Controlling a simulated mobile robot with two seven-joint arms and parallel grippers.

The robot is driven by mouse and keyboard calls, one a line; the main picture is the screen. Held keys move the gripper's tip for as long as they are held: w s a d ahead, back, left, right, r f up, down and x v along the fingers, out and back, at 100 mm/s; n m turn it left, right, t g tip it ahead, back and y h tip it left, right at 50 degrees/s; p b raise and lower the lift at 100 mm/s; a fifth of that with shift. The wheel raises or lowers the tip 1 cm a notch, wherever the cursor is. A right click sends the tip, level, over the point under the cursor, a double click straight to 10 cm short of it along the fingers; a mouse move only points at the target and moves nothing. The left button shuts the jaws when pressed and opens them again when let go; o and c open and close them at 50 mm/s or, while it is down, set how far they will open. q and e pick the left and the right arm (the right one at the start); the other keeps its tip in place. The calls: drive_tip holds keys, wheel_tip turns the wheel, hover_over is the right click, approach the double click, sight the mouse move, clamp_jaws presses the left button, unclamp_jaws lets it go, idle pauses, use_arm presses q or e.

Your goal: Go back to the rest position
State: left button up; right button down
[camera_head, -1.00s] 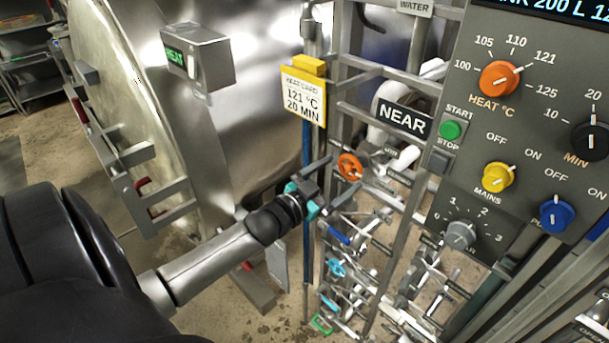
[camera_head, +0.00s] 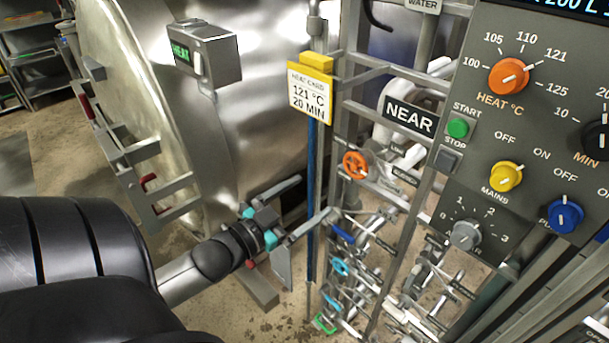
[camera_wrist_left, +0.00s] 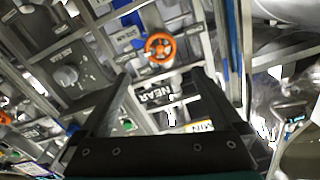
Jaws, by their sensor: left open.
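My left gripper (camera_head: 316,196) is open, with its two grey fingers spread apart and nothing between them. It is in front of the blue upright pole, low and left of the orange valve wheel (camera_head: 356,165). In the left wrist view the open fingers of this gripper (camera_wrist_left: 161,74) reach up the picture, with the orange wheel (camera_wrist_left: 160,48) beyond them. My right gripper is not in view.
The steel vessel with its round door (camera_head: 150,100) stands behind and left of my gripper. A pipe rack with a NEAR sign (camera_head: 409,116) and several valves is close on the right. The control panel (camera_head: 480,140) is further right. Bare floor shows below.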

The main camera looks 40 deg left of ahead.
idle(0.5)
use_arm(q)
drive_tip(key=s+f+n+g+y+b, duration=0.1)
drive_tip(key=s+f+g+b, duration=0.2)
drive_tip(key=f, duration=1)
drive_tip(key=s+f+n+g+y+b, duration=0.1)
drive_tip(key=s+f+g+b, duration=0.2)
drive_tip(key=f, duration=0.9)
drive_tip(key=s+f+n+g+y+b, duration=0.15)
drive_tip(key=s+f, duration=0.25)
drive_tip(key=f, duration=0.9)
drive_tip(key=s+d+f+m+g+h+b, duration=0.1)
drive_tip(key=s+d+f+g+b, duration=0.3)
drive_tip(key=s+f, duration=0.7)
drive_tip(key=s+d+f+g+h+b, duration=0.1)
drive_tip(key=s+d+f+g+b, duration=0.3)
drive_tip(key=s+d+f, duration=0.5)
wheel_tip(320, 180, down, 5)
drive_tip(key=shift+s+d+r+m+g+b, duration=0.1)
drive_tip(key=shift+s+d+m+g+b, duration=0.3)
drive_tip(key=shift+s, duration=0.65)
drive_tip(key=shift+a, duration=0.15)
